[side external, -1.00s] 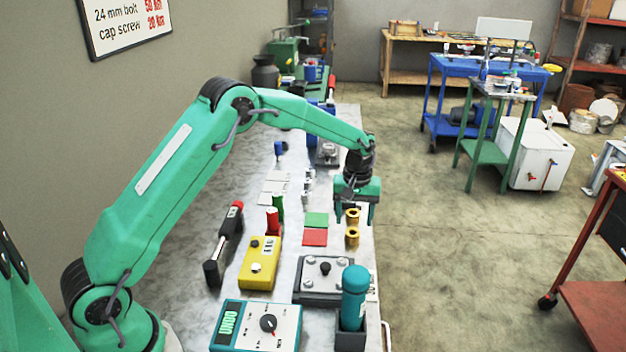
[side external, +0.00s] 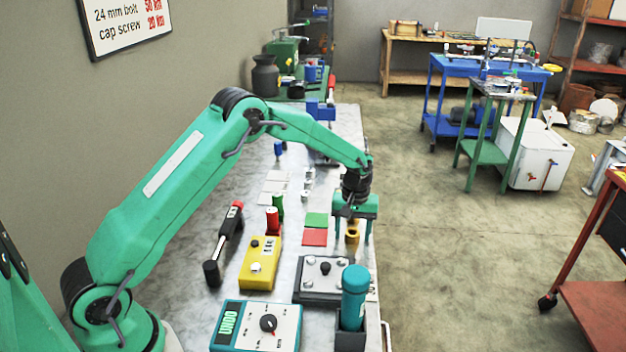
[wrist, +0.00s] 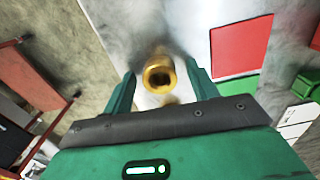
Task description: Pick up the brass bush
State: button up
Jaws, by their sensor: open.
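A brass bush (side external: 352,237) stands on the bench near its right edge in the side view. My gripper (side external: 352,232) is over it, pointing down, with one finger to each side. In the wrist view a hollow brass bush (wrist: 158,64) lies between the two spread green fingers of my gripper (wrist: 161,70), with visible gaps on both sides. My gripper is open and empty.
Left of the bushes lie a red square (side external: 315,237) and a green square (side external: 317,219). Nearer the camera are a grey plate with knobs (side external: 322,275), a teal bottle in a holder (side external: 354,292) and a yellow box (side external: 260,262). The bench edge is close on the right.

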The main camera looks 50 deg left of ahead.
jog(key=c, duration=1.2)
jog(key=shift+r, duration=0.15)
jog(key=shift+r, duration=0.6)
jog(key=r, duration=0.3)
jog(key=shift+s+d+r, duration=0.1)
jog(key=shift+d, duration=0.25)
jog(key=s+d+r, duration=0.2)
jog(key=d, duration=0.1)
jog(key=s+d+r, duration=0.1)
jog(key=d+r, duration=0.1)
jog(key=d, duration=0.1)
jog(key=s+d+r, duration=0.2)
jog(key=d, duration=0.1)
jog(key=shift+s+d+r, duration=0.2)
jog(key=shift+s, duration=0.1)
